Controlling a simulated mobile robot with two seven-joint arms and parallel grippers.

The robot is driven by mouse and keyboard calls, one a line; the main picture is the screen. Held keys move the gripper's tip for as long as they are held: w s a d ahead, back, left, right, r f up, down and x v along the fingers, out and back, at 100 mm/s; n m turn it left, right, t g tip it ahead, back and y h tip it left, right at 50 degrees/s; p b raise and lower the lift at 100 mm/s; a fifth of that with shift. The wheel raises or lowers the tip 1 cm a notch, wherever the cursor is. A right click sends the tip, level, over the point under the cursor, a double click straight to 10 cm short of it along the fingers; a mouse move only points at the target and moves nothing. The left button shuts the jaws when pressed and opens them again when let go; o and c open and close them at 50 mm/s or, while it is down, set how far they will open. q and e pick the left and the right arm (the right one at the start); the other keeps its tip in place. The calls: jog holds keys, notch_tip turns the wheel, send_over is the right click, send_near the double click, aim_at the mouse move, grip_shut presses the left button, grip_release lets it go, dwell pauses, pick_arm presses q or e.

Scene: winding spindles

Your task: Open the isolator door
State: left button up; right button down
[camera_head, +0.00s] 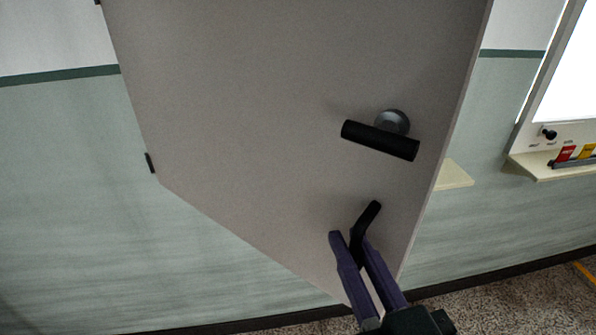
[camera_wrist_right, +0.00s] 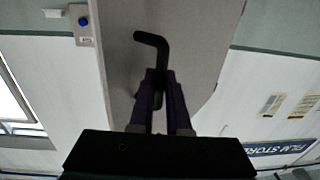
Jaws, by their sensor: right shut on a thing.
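A grey door panel (camera_head: 240,110) fills the middle of the head view, with dark hinges on its left edge. It appears to stand out at an angle from the green wall. Its face carries a black bar handle (camera_head: 380,140) on a round metal mount. Below it is a black bent lever (camera_head: 368,222), which also shows in the right wrist view (camera_wrist_right: 152,40). My right gripper (camera_head: 346,242) is shut on the lever's lower part, close to the door face. Whether the lever is fixed to the door is hidden by the fingers. My left gripper is out of view.
A cream shelf (camera_head: 455,176) is partly hidden behind the door's right edge. Farther right, a bright panel has a ledge (camera_head: 540,175) with red and yellow items. Speckled floor (camera_head: 500,296) is clear at lower right. The wrist view shows a sign (camera_wrist_right: 280,147).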

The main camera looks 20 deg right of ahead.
jog(key=c, duration=0.9)
grip_release()
jog(key=s+b, duration=0.3)
jog(key=s, duration=0.7)
jog(key=shift+a, duration=0.45)
